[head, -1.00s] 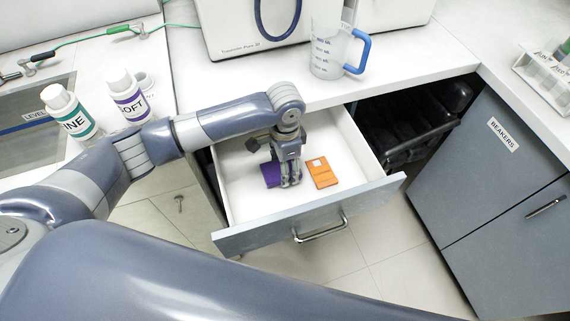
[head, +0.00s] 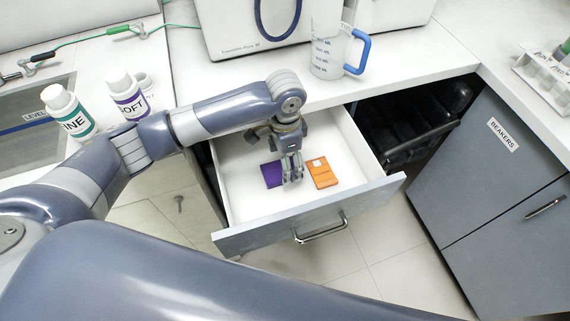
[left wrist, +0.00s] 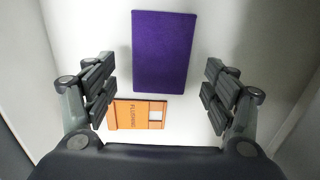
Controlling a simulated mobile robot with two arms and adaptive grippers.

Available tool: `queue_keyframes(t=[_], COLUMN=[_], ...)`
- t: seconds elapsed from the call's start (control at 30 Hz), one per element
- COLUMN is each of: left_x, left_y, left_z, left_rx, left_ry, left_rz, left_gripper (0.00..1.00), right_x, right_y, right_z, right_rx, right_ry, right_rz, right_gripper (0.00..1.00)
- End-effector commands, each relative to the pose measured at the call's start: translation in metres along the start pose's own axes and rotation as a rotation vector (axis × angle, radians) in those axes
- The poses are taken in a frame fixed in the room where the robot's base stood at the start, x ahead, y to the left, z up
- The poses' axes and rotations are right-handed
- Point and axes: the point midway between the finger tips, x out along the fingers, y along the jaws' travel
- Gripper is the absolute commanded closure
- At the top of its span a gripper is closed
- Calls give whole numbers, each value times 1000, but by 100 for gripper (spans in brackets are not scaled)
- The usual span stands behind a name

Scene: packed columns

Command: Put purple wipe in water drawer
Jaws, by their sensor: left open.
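The purple wipe (head: 272,174) lies flat on the floor of the open white drawer (head: 240,205), left of an orange packet. In the left wrist view the wipe (left wrist: 163,50) is a purple rectangle ahead of and between the fingers. My left gripper (head: 292,178) is inside the drawer, just right of the wipe. Its fingers are spread wide and empty in the left wrist view (left wrist: 160,95). It covers a small part of the wipe in the head view. My right gripper is not in view.
The orange packet (head: 322,173) lies in the drawer beside my gripper. A blue-handled measuring jug (head: 328,52) stands on the counter behind. An open dark compartment (head: 405,125) is at right, next to the cabinet labelled BEAKERS (head: 490,185). Two labelled bottles stand at left.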

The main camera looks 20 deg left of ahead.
Motion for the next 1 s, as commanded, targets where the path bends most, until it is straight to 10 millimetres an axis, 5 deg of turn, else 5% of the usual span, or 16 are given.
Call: queue_keyframes(t=[0.4,1.0], left_x=[-80,-91], left_y=[-1,0], left_z=[-1,0], left_rx=[-2,-1], left_ry=[2,0], left_rz=[-1,0], left_gripper=[22,22], right_x=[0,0], right_y=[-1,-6], right_z=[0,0], right_rx=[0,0], right_ry=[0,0], right_rz=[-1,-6], right_gripper=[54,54])
